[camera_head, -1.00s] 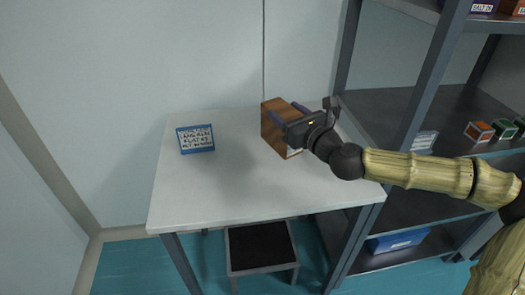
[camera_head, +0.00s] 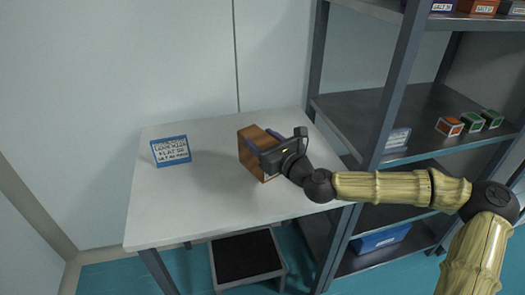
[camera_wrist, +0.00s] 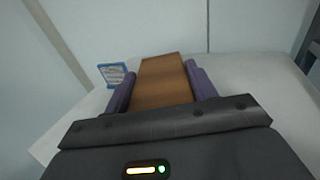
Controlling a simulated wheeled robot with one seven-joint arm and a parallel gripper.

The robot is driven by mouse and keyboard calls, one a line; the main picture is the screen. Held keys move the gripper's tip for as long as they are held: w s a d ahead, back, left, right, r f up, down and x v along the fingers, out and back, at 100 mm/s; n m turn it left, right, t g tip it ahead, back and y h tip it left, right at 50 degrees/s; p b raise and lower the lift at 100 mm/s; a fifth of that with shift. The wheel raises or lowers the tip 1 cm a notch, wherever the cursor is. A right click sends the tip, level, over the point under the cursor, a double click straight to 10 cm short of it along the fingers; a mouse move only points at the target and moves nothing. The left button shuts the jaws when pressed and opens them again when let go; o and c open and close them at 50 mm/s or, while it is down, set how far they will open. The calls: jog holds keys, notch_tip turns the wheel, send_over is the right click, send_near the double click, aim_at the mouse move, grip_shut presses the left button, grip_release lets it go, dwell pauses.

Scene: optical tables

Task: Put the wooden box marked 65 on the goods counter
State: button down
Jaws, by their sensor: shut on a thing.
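A brown wooden box (camera_head: 250,152) is at the white table (camera_head: 215,207), over its right half. My gripper (camera_head: 268,150) is shut on it, with a purple finger on each side. In the wrist view the wooden box (camera_wrist: 163,82) fills the space between the two fingers. A pale label shows at the box's lower edge in the head view, but I cannot read its number. I cannot tell whether the box's underside touches the tabletop. A blue-framed sign (camera_head: 170,151) stands on the table's left part, its writing too small to read surely.
A grey metal shelf (camera_head: 375,105) stands close to the table's right side, with small orange and green boxes (camera_head: 472,122) on a middle board. A black-topped step stool (camera_head: 246,257) is under the table front.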

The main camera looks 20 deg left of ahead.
notch_tip(320, 180, down, 3)
jog(key=shift+f, duration=0.15)
jog(key=shift+c, duration=2.4)
grip_release()
jog(key=shift+f+b, duration=0.1)
jog(key=shift+b, duration=0.2)
jog(key=shift+w, duration=0.1)
jog(key=shift+s+d, duration=0.25)
jog(key=shift+d, duration=0.2)
jog(key=v, duration=1.1)
jog(key=shift+s+p, duration=0.15)
jog(key=shift+p, duration=0.15)
